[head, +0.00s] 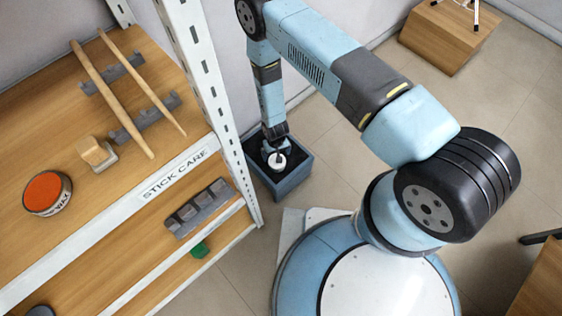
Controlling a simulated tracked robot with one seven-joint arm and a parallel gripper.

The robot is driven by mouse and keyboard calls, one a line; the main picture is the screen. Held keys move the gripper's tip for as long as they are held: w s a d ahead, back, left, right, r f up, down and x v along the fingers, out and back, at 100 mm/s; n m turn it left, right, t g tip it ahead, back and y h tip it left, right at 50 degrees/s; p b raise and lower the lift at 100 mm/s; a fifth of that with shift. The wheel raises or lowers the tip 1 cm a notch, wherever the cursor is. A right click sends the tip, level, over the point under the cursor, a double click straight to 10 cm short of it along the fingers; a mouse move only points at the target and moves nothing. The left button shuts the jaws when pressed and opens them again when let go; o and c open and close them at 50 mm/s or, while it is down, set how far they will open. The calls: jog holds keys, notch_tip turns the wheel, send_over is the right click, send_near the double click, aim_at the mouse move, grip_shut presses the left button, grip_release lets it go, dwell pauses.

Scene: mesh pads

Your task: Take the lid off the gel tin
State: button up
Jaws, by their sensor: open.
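My gripper (276,152) points down, open, at the mouth of a blue-grey open box beside the shelf's end post. A small white round thing (277,161) shows right at the fingertips, in or over the box. I cannot tell whether it is the gel tin, its lid or something else, or whether the fingers touch it. No tin marked as gel can be read in this view. A round tin with an orange top (46,192) stands on the upper shelf at left, and its side lettering seems to read "WAX".
The box (292,186) has a dark inside. The upper shelf (40,110) holds two long sticks (110,95) on grey racks and a wooden block (95,153). A wooden box (446,38) stands at back right.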

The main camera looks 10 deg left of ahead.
aim_at(272, 163)
jog(key=shift+d+f, duration=0.1)
jog(key=shift+f, duration=2.6)
jog(key=shift+c, duration=0.4)
jog(key=c, duration=0.7)
